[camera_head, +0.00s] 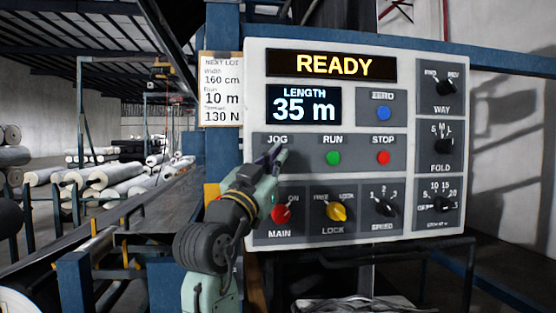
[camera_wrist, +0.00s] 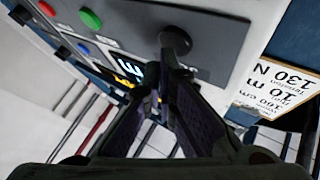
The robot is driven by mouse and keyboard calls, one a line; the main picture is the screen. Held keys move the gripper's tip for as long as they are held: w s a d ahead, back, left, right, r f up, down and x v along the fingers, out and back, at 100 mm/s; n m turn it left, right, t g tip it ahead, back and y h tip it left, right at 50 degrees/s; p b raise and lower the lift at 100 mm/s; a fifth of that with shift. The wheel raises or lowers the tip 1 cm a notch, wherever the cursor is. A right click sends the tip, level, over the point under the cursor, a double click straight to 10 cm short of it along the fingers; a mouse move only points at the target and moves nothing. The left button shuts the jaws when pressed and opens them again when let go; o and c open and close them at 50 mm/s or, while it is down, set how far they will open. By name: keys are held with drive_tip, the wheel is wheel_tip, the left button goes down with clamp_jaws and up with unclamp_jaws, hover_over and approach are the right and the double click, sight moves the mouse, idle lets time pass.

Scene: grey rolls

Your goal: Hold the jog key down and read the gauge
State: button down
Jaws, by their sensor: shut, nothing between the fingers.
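The grey control panel (camera_head: 405,238) faces me. Its top display (camera_head: 333,65) reads READY in yellow. The gauge (camera_head: 304,105) reads LENGTH 35 m.
Beside JOG are the green RUN button (camera_head: 333,157) and red STOP button (camera_head: 383,157). Below are the red MAIN knob (camera_head: 282,213), yellow LOCK knob (camera_head: 337,211) and SPEED knob (camera_head: 385,207). A paper card (camera_head: 221,90) hangs at the panel's left, reading 160 cm, 10 m, 130 N.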

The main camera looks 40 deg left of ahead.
drive_tip(key=shift+w+a, duration=0.3)
drive_tip(key=shift+a, duration=0.05)
idle(1.9)
idle(2.6)
drive_tip(key=shift+s+d, duration=0.6)
drive_tip(key=shift+d, duration=0.05)
drive_tip(key=s+d, duration=0.1)
drive_tip(key=d, duration=0.1)
drive_tip(key=s+d+b, duration=0.1)
drive_tip(key=s+d, duration=0.1)
drive_tip(key=shift+s, duration=0.1)
drive_tip(key=shift+a, duration=0.1)
idle(0.6)
